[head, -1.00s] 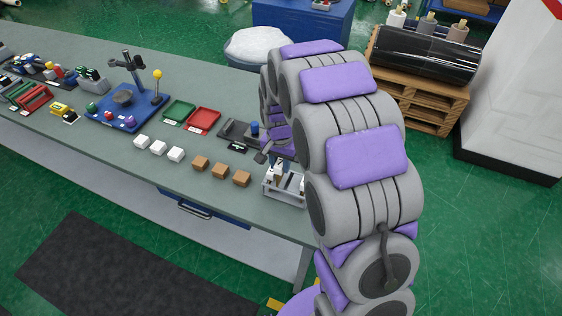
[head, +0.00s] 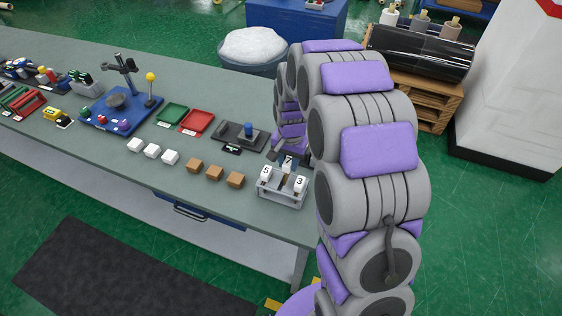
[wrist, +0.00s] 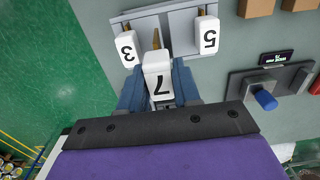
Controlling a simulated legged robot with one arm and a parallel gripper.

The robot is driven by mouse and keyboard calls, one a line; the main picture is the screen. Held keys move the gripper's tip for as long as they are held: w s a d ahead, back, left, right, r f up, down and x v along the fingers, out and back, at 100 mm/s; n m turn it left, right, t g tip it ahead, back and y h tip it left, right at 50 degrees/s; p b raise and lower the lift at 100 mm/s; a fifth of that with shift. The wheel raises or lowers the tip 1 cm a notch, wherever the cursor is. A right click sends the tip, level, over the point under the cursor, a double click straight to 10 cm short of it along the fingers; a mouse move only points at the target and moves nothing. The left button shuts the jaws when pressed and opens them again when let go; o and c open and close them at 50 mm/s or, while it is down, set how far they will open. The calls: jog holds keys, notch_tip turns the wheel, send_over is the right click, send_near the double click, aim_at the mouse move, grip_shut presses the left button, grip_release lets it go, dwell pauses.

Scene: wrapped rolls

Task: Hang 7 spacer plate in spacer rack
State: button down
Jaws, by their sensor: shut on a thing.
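The spacer rack (head: 282,200) is a light grey frame at the right end of the workbench. A white plate marked 5 (head: 266,173) is on its left side and a white plate marked 3 (head: 299,183) on its right. The white 7 spacer plate (wrist: 158,83) is between the fingers of my gripper (wrist: 160,90), which is shut on it. In the wrist view it lies between the 3 plate (wrist: 127,49) and the 5 plate (wrist: 208,35), close to a brass-coloured peg (wrist: 156,38) of the rack. I cannot tell whether it is on the peg.
Several brown blocks (head: 214,173) and white blocks (head: 152,151) stand left of the rack. A dark fixture with a blue knob (head: 248,130) lies behind it. The bench's front edge is close to the rack.

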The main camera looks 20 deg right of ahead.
jog(key=shift+d, duration=1.1)
jog(key=shift+a, duration=1.85)
jog(key=shift+d+f, duration=0.3)
jog(key=shift+d, duration=0.65)
jog(key=shift+a+f, duration=0.3)
jog(key=shift+a, duration=0.45)
jog(key=shift+r, duration=0.15)
jog(key=shift+d+r+p, duration=0.25)
jog(key=shift+d+p, duration=0.1)
jog(key=shift+d, duration=0.25)
jog(key=shift+a, duration=0.55)
jog(key=shift+a+p, duration=0.35)
jog(key=shift+p, duration=0.15)
jog(key=shift+f+b, duration=0.4)
jog(key=shift+f, duration=2.75)
